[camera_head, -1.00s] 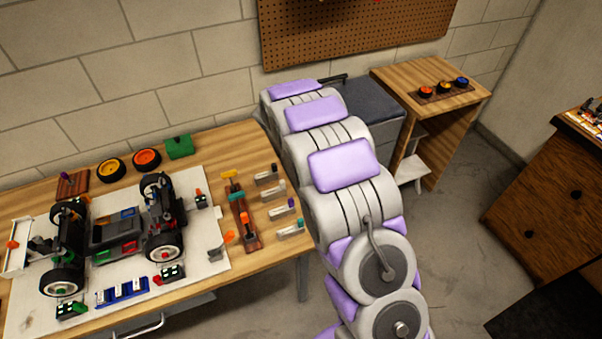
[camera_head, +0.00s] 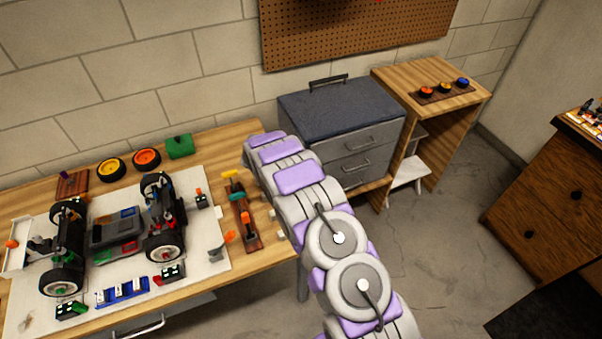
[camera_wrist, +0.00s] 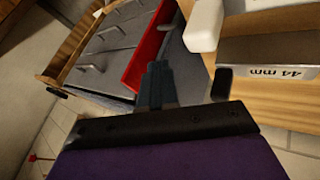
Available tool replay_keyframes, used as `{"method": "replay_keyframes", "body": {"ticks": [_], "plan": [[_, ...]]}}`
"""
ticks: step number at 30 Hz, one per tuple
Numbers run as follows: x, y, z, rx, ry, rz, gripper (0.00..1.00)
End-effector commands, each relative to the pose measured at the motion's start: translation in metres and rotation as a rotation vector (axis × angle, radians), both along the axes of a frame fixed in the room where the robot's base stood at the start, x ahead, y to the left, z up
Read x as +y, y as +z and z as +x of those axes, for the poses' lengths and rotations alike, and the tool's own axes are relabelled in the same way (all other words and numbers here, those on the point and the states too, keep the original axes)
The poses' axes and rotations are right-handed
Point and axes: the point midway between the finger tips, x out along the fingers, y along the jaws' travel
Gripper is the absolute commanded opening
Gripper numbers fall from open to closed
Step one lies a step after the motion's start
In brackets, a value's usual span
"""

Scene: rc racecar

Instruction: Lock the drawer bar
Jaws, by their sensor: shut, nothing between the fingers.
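A grey-blue drawer cabinet (camera_head: 345,112) with metal drawer fronts and handles stands right of the workbench in the head view. The wrist view shows a tilted grey unit with several drawer fronts (camera_wrist: 105,45) and a red strip (camera_wrist: 152,42) along one side. I cannot tell whether this strip is the drawer bar. My gripper (camera_wrist: 157,70) is shut and empty, its tips overlapping the near end of the red strip in the picture. Contact cannot be told. In the head view my arm hides the gripper.
A metal piece marked 44 mm (camera_wrist: 272,72) and a white block (camera_wrist: 203,25) are close on the gripper's right. The workbench (camera_head: 225,150) holds a car chassis (camera_head: 115,228) and small parts. A wooden stand (camera_head: 400,75) is right of the cabinet.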

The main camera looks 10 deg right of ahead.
Motion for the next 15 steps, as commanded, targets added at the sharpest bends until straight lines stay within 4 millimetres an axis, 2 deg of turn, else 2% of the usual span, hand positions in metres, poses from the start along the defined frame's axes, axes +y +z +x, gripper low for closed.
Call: {"method": "replay_keyframes", "body": {"ticks": [8,15], "plan": [[-0.001,0.0,0.0,0.0,-0.001,0.001,0.0],[-0.009,-0.018,0.008,0.003,-0.001,-0.002,0.0]]}}
